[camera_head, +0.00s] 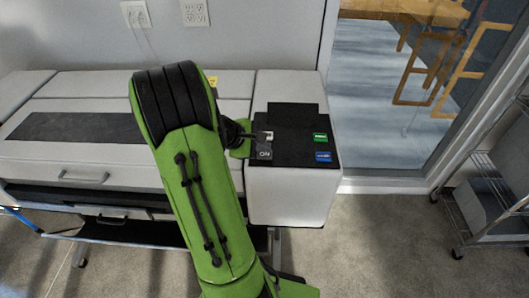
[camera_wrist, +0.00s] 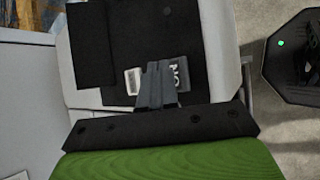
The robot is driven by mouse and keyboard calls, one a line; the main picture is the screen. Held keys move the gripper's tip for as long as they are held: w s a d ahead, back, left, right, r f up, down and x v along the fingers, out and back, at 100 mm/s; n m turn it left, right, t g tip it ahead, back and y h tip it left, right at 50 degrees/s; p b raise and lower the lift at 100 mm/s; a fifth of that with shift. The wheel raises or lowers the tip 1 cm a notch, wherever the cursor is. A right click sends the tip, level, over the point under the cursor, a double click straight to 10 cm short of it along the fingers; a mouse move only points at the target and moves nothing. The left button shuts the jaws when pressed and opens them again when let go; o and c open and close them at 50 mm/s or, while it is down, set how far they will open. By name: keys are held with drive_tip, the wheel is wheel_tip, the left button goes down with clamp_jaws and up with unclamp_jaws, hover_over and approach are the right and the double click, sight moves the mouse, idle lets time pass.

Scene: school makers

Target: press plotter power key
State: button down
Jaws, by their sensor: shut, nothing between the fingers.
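The plotter (camera_head: 110,150) is a long light-grey machine with a black control panel (camera_head: 297,122) on its right end. A dark grey key marked "ON" (camera_head: 264,154) sits at the panel's lower left; it also shows in the wrist view (camera_wrist: 179,73), where its lettering is turned sideways. A whitish key (camera_wrist: 132,80) lies beside it. My gripper (camera_head: 258,137) is at the panel's left edge. In the wrist view its shut fingers (camera_wrist: 157,70) lie between the whitish key and the "ON" key, partly covering both. I cannot tell whether they touch anything.
A green key (camera_head: 320,137) and a blue key (camera_head: 323,156) are on the panel's right side. A wall stands behind the plotter. A glass partition (camera_head: 395,90) and a metal rack (camera_head: 485,190) are at the right. Bare floor (camera_head: 380,240) lies in front.

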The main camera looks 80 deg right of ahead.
sight(262, 155)
wheel_tip(262, 155, up, 6)
drive_tip(key=p, duration=0.5)
drive_tip(key=shift+p, duration=0.4)
drive_tip(key=w+a+r+m+t+y+b, duration=0.1)
drive_tip(key=w+a+r+t, duration=0.25)
drive_tip(key=w+a, duration=0.45)
drive_tip(key=w+a+r+t+b, duration=0.15)
drive_tip(key=w+a+t, duration=0.35)
drive_tip(key=a, duration=0.5)
drive_tip(key=s+a+r+t+y, duration=0.1)
drive_tip(key=s+a+y, duration=0.1)
drive_tip(key=a, duration=0.8)
drive_tip(key=s+a+r+t+y+b, duration=0.1)
drive_tip(key=s+a+t+y, duration=0.1)
drive_tip(key=a, duration=0.9)
drive_tip(key=shift+s+y+b, duration=0.15)
drive_tip(key=shift+y+b, duration=0.15)
drive_tip(key=shift+y, duration=0.6)
